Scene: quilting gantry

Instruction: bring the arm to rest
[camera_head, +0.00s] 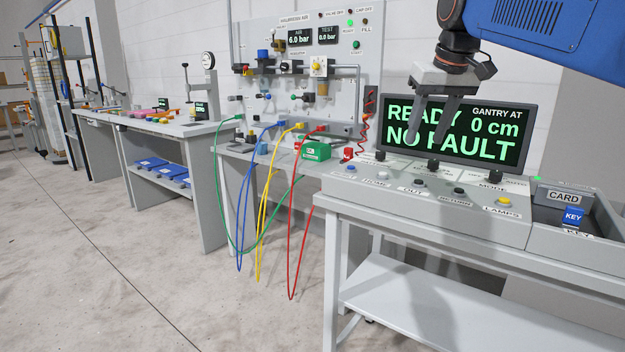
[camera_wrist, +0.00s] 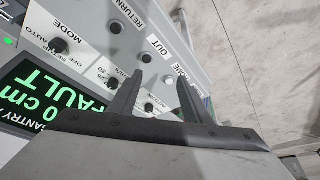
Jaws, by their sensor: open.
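My gripper (camera_head: 430,138) hangs from the blue arm (camera_head: 545,38) at the upper right of the head view, in front of the display. Its two fingers point down, apart, with nothing between them. In the wrist view the fingers (camera_wrist: 159,72) also stand apart and empty, over the console panel. The console (camera_head: 440,190) lies below, with knobs, buttons and labels such as OUT, RETURN and MODE. A gap between fingertips and panel seems to show, but its size is hard to tell. The display (camera_head: 490,115) reads READY, NO FAULT, GANTRY AT 0 cm.
A tray with a blue KEY block (camera_head: 573,216) and a CARD label is at the console's right. A valve board (camera_head: 305,75) stands behind, with coloured hoses hanging from a shelf. A green box (camera_head: 316,151) sits on that shelf. Open floor (camera_head: 110,250) lies at the left.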

